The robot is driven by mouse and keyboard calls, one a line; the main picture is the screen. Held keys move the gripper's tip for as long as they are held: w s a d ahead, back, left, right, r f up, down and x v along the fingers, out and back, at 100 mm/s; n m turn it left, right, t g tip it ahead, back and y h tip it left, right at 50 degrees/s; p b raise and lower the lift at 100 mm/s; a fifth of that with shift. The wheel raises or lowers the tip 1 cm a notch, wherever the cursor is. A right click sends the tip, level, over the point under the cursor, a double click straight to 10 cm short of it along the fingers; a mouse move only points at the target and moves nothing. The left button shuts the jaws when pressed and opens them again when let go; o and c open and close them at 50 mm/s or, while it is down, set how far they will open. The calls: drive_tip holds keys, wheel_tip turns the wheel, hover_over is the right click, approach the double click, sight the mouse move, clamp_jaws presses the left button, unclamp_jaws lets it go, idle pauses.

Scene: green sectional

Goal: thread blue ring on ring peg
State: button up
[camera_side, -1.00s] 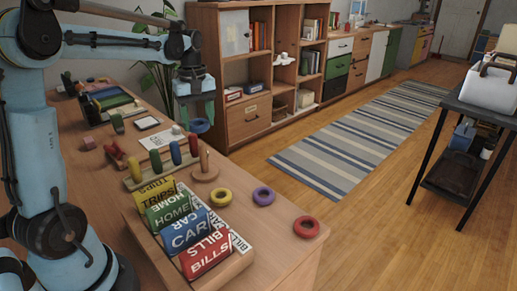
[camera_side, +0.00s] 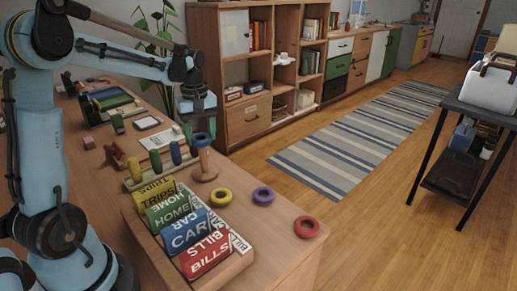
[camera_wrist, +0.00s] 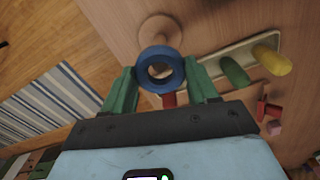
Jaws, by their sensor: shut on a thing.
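The blue ring (camera_side: 202,139) is held between the green fingers of my gripper (camera_side: 199,122). In the wrist view the ring (camera_wrist: 149,77) is pinched from both sides by my gripper (camera_wrist: 162,78), its hole facing the camera. The wooden ring peg (camera_side: 205,170) stands upright on its round base, which shows beyond the ring in the wrist view (camera_wrist: 158,27). In the side view the ring overlaps the peg's top. I cannot tell whether the peg tip is inside the hole or just under it.
A board with several coloured pegs (camera_side: 155,160) stands close left of the ring peg. A rack of label cards (camera_side: 186,232) is in front. Yellow (camera_side: 221,204), purple (camera_side: 263,202) and red (camera_side: 306,234) rings lie on the table to the right.

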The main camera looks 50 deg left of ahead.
sight(205, 171)
drive_tip(key=shift+f, duration=4.6)
drive_tip(key=shift+f, duration=0.1)
drive_tip(key=o, duration=1.1)
wheel_tip(205, 171, up, 12)
drive_tip(key=shift+r, duration=0.2)
drive_tip(key=s+d+m+t, duration=0.3)
drive_tip(key=s+d+m, duration=0.1)
drive_tip(key=d+m, duration=0.3)
drive_tip(key=s+d+m+t, duration=0.4)
drive_tip(key=d+m, duration=0.4)
drive_tip(key=d, duration=0.3)
drive_tip(key=shift+d, duration=0.2)
